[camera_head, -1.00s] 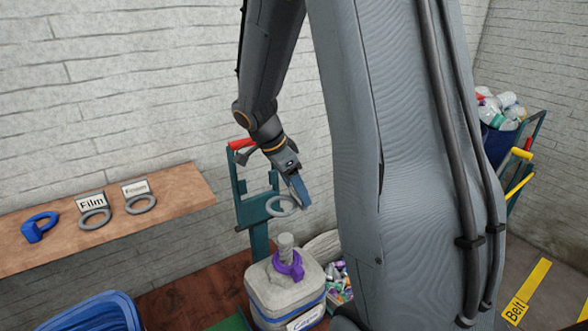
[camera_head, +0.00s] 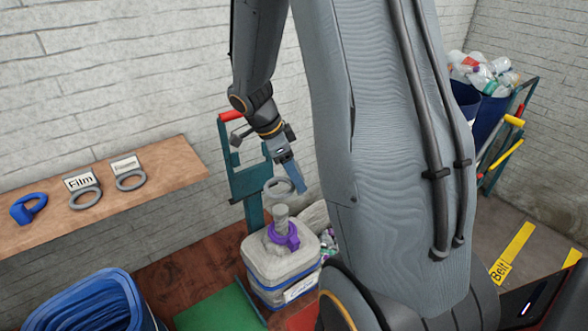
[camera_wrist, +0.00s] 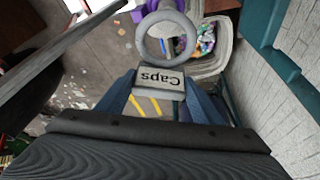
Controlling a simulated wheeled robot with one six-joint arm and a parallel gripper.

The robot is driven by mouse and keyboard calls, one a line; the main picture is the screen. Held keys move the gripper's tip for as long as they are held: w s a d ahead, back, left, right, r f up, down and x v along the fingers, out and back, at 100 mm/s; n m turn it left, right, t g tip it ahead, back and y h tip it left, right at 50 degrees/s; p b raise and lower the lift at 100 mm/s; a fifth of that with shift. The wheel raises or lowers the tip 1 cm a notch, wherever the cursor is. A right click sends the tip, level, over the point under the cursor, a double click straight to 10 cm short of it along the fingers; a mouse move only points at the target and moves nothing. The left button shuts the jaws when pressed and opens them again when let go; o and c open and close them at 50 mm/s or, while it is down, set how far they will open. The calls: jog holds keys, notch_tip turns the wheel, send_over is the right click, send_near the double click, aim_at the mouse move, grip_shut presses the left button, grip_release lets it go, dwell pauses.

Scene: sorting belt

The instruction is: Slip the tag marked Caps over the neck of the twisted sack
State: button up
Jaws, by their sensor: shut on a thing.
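My gripper (camera_head: 292,176) is shut on the tag marked Caps (camera_wrist: 161,78). The tag's grey ring points away from the fingers, and it also shows in the head view (camera_head: 279,186). The twisted sack (camera_head: 279,259) is pale, with a grey twisted neck (camera_head: 281,215) standing upright and a purple tie (camera_head: 283,237) around its base. In the head view the ring hangs just above the neck's top, apart from it. In the wrist view the neck (camera_wrist: 166,6) shows at the ring's far edge, with purple beside it.
A wooden shelf (camera_head: 110,197) on the left bears a Film tag (camera_head: 83,188), another grey tag (camera_head: 130,175) and a blue ring (camera_head: 28,208). A teal trolley frame (camera_head: 247,180) stands behind the sack. A blue tub (camera_head: 95,290) is front left.

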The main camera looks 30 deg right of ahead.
jog(key=shift+f+b, duration=4.95)
jog(key=shift+f, duration=2.2)
jog(key=o, duration=1.1)
jog(key=shift+b+v, duration=0.7)
jog(key=shift+v, duration=3.2)
jog(key=shift+s, duration=0.1)
